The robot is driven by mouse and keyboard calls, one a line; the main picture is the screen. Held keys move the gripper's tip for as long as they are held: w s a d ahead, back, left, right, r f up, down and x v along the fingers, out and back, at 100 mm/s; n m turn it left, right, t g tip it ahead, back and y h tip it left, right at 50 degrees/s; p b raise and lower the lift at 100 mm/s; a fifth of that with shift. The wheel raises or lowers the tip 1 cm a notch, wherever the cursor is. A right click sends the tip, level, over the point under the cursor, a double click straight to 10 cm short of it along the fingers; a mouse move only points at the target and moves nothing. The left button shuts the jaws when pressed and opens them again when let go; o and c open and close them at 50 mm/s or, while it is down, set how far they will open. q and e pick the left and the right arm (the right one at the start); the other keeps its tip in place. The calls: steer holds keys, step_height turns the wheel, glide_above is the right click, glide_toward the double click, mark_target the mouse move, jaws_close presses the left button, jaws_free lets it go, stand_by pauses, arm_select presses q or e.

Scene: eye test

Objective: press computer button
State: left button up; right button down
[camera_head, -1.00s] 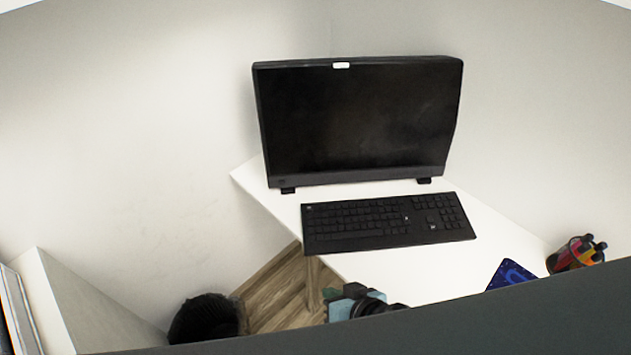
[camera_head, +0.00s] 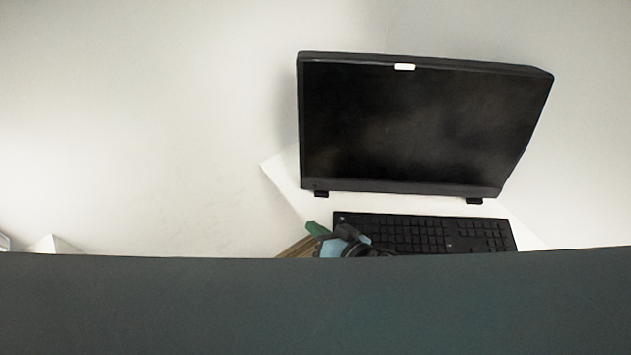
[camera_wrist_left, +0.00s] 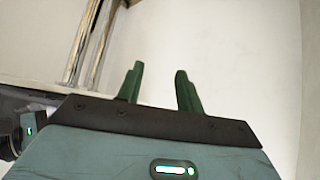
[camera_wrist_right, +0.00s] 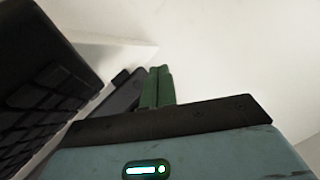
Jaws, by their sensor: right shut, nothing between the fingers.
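The computer is a wide black screen (camera_head: 420,130) on two short feet, with a white tag on its top edge. A faint small mark shows at its lower left corner; I cannot make out a button clearly. My right gripper (camera_head: 317,229) is in front of the screen's lower left, beside the keyboard's left end and apart from the screen. In the right wrist view its green fingers (camera_wrist_right: 158,87) are together and empty, pointing past dark computer parts towards the pale wall. My left gripper (camera_wrist_left: 160,86) shows only in its wrist view, open and empty, facing a pale surface.
A black keyboard (camera_head: 440,233) lies in front of the screen on the white desk (camera_head: 285,176); my right gripper hides its lower left part. Pale walls stand behind and to the left. A dark grey surface blocks the bottom of the head view.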

mark_target(316, 186)
arm_select(q)
steer(key=shift+s+f, duration=0.15)
steer(key=shift+s, duration=0.05)
